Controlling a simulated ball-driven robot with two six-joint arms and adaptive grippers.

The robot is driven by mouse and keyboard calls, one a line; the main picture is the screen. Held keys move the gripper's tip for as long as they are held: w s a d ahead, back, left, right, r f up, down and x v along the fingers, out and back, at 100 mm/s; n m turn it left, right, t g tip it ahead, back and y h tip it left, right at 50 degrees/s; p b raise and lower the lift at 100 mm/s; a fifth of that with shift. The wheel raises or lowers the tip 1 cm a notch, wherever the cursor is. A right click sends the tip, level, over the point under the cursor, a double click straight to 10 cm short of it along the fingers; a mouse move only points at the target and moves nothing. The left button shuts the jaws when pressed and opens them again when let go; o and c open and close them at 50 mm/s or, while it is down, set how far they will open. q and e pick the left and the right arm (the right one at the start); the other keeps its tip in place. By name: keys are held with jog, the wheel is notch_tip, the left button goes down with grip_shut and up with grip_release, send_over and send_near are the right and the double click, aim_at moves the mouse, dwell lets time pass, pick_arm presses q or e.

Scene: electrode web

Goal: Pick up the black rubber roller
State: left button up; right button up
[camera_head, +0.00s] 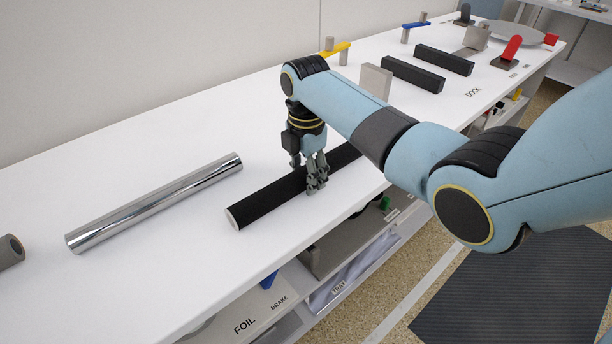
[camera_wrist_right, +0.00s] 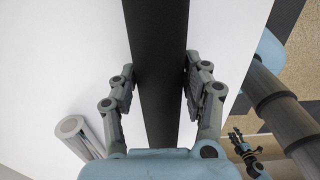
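The black rubber roller (camera_head: 265,202) lies on the white bench, its pale end face toward the front left. My right gripper (camera_head: 309,175) is down over its middle, with one finger on each side. In the right wrist view the roller (camera_wrist_right: 160,60) runs between the two fingers (camera_wrist_right: 160,85). Both finger pads look pressed against its sides, so the gripper appears shut on it. The roller still seems to rest on the bench. Part of it is hidden behind the fingers and my right arm.
A shiny metal roller (camera_head: 155,203) lies to the left, with a grey roller end (camera_head: 10,250) at the far left edge. Black bars (camera_head: 412,74), a grey block (camera_head: 375,82) and a red-handled part (camera_head: 511,48) stand farther back. The bench between the rollers is clear.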

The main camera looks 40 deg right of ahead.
grip_shut()
